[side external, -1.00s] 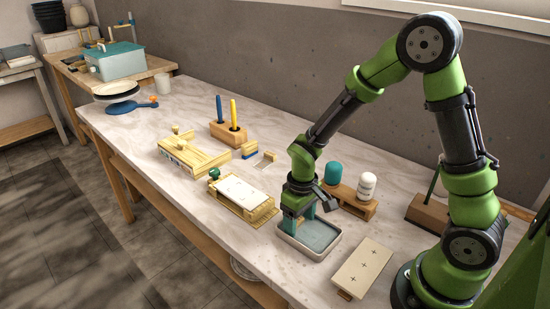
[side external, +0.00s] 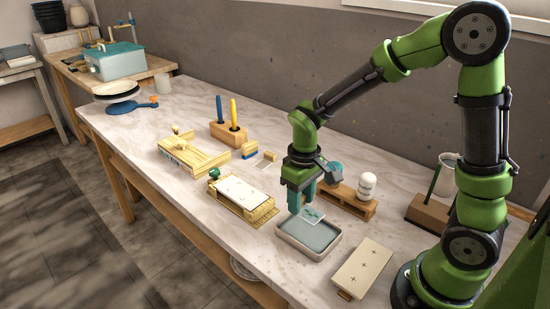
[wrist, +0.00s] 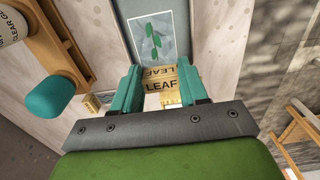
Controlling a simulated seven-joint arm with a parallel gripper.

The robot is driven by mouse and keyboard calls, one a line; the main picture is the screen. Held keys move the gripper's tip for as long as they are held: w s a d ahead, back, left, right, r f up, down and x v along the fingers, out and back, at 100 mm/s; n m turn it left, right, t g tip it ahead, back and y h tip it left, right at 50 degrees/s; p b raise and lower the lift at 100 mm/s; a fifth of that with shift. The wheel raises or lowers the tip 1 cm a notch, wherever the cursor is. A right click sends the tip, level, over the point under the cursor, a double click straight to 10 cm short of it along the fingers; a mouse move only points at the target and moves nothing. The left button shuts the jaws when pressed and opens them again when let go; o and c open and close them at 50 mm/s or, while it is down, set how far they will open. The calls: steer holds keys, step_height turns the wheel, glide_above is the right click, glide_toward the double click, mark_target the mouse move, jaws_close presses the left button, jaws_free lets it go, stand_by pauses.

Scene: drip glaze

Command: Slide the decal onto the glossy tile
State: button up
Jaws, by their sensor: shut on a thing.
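My gripper (side external: 299,207) is above the grey water tray (side external: 286,239), fingers pointing down. It is shut on the decal (side external: 314,215), a pale sheet with a green leaf print, held tilted just over the tray. In the wrist view the decal (wrist: 152,38) reaches out past the teal fingers (wrist: 160,76), with a yellow tab marked LEAF (wrist: 160,87) between them. I cannot tell which is glossy.
A wooden rack (side external: 348,201) with a teal-topped and a white bottle (side external: 366,185) stands just behind the tray. A wooden box (side external: 190,158) and a pen block (side external: 228,132) stand farther left.

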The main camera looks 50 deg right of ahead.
steer(key=shift+r, duration=0.85)
steer(key=shift+w+a+f, duration=0.1)
steer(key=shift+w+f, duration=0.05)
steer(key=shift+w, duration=0.15)
glide_above(224, 181)
steer(key=s, duration=0.9)
steer(key=shift+d+f, duration=0.45)
steer(key=shift+f, duration=0.1)
steer(key=w, duration=0.3)
steer(key=shift+w+a+r, duration=0.15)
steer(key=shift+a+r, duration=0.05)
steer(key=shift+r, duration=0.15)
steer(key=shift+w+a+r, duration=0.15)
steer(key=shift+w+r, duration=0.75)
steer(key=shift+f, duration=3.1)
steer(key=shift+w, duration=2)
